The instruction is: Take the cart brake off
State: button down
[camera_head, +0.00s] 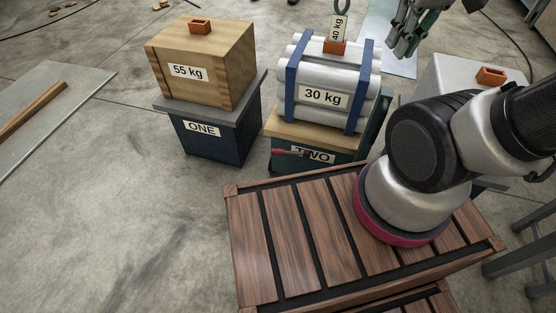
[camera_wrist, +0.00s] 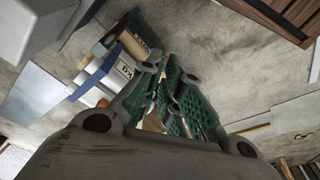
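A dark cart or stand labelled TWO (camera_head: 340,156) stands near the middle, with a red-tipped lever (camera_head: 286,152) sticking out at its front left. It bears a bundle of pale rolls (camera_head: 322,76) with blue straps and a 30 kg label; the bundle also shows in the wrist view (camera_wrist: 112,72). A dark blue stand labelled ONE (camera_head: 212,137) stands to its left under a 55 kg wooden box (camera_head: 200,66). I cannot tell which part is the brake. My gripper (camera_head: 408,30) is up at the top right, apart from the lever.
A slatted wooden top (camera_head: 290,242) lies in front, below my arm. A 40 kg tag (camera_head: 338,28) stands above the rolls. A pale block with an orange handle (camera_head: 491,75) is at right. A grey panel (camera_head: 60,90) lies at left; floor between is clear.

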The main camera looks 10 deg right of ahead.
jog(key=w+a+f+n+g+h, duration=0.2)
jog(key=w+f+n+h, duration=0.3)
jog(key=f, duration=0.6)
jog(key=w+a+f+n+g+h, duration=0.15)
jog(key=w+f+n, duration=0.25)
jog(key=w+f, duration=0.45)
jog(key=w+a+f+n+g+h, duration=0.15)
jog(key=w+f+n+h, duration=0.3)
jog(key=f, duration=0.85)
jog(key=a+f+n+t, duration=0.3)
jog(key=f+n, duration=0.1)
jog(key=f, duration=0.7)
jog(key=a+f+n+t+y, duration=0.1)
jog(key=a+f+n+t, duration=0.3)
jog(key=f, duration=0.7)
jog(key=a+f+n+t, duration=0.15)
jog(key=f+n, duration=0.35)
jog(key=f, duration=0.7)
jog(key=w+a+f+n+t+y, duration=0.2)
jog(key=w+a+n+y, duration=0.1)
jog(key=a, duration=0.6)
jog(key=shift+w+f+y, duration=0.4)
jog(key=shift+w+y, duration=0.3)
jog(key=shift+w, duration=0.05)
jog(key=shift+t, duration=0.25)
